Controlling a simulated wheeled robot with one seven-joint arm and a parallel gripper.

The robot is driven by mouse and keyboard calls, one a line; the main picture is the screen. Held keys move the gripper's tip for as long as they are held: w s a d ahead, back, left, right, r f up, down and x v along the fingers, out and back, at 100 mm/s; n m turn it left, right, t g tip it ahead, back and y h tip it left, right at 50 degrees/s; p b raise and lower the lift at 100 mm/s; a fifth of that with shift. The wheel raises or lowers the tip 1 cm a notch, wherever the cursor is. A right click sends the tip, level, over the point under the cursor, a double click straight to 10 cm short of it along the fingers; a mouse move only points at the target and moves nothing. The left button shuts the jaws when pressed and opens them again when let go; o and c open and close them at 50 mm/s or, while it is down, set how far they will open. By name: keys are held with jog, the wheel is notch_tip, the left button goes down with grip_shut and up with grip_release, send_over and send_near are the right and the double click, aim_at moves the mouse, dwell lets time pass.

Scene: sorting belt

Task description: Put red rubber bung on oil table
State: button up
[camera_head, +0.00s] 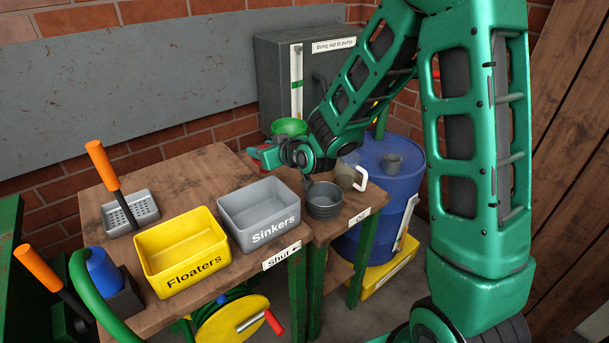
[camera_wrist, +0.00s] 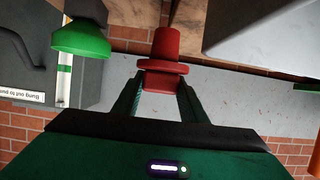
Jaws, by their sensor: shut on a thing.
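The red rubber bung (camera_wrist: 163,48) is between the two fingers of my gripper (camera_wrist: 160,85) in the wrist view. It has a wide flange and a narrower end pointing away from the palm. In the head view my gripper (camera_head: 260,156) is above the back of the tables, behind the grey Sinkers box, with only a little red showing at its tip. The oil table (camera_head: 326,229) is the right-hand wooden table, with a small white label on its front edge that is hard to read.
On the oil table stand a dark mesh cup (camera_head: 323,201) and a mug (camera_head: 345,176). A green funnel (camera_head: 289,127) is behind my gripper. The Sinkers box (camera_head: 259,211) and yellow Floaters box (camera_head: 181,252) stand left. A blue drum (camera_head: 388,185) is at the right.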

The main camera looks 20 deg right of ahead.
jog(key=shift+w+d+f, duration=0.95)
jog(key=shift+d+f, duration=0.45)
jog(key=shift+f, duration=0.3)
jog(key=shift+w+d+f, duration=0.95)
jog(key=shift+d+f, duration=0.45)
jog(key=shift+f, duration=0.25)
jog(key=shift+w+d+f, duration=0.95)
jog(key=shift+d+f, duration=0.45)
jog(key=shift+f, duration=0.3)
jog(key=o, duration=1.4)
jog(key=shift+c, duration=0.2)
